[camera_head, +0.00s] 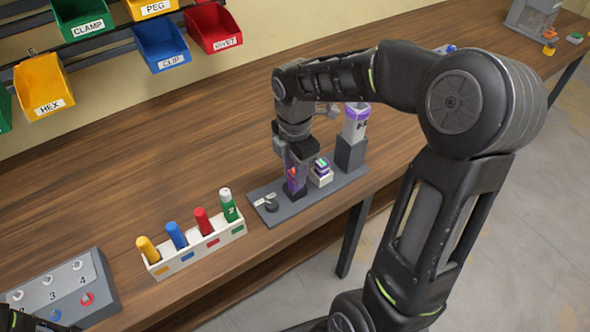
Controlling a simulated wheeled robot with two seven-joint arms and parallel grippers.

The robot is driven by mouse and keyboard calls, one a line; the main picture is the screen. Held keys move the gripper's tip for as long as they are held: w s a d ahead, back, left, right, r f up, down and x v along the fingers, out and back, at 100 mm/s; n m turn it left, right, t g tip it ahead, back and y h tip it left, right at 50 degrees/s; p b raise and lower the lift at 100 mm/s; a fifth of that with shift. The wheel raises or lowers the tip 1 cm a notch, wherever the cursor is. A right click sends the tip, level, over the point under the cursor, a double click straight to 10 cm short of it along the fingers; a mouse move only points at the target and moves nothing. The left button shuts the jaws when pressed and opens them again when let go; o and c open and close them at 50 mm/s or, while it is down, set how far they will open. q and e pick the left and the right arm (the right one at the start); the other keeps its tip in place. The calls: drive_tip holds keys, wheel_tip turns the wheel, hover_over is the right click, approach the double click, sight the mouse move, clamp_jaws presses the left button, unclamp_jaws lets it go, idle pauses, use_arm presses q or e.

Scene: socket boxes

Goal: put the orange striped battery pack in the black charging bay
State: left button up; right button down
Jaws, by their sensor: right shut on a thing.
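My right gripper (294,165) is over the grey charging board (345,187) on the bench, pointing down and shut on a battery pack. The pack (292,172) is mostly hidden by the fingers; only a small orange-red patch shows. A dark bay (296,190) with some purple on it stands on the board right below the gripper. I cannot tell how deep the pack is in the bay, if at all. A dark part at the lower left corner seems to be my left gripper (18,320); its fingers cannot be made out.
A purple-banded pack (355,118) stands in a grey bay (350,154). A white rack (205,246) with several coloured cylinders and a numbered grey box (65,290) are left. Coloured bins (160,45) hang behind.

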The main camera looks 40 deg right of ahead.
drive_tip(key=shift+f, duration=0.1)
drive_tip(key=shift+f+b, duration=0.5)
drive_tip(key=shift+f, duration=0.15)
drive_tip(key=c, duration=1.1)
unclamp_jaws()
drive_tip(key=shift+o, duration=0.2)
wheel_tip(320, 180, up, 8)
drive_tip(key=shift+f, duration=0.1)
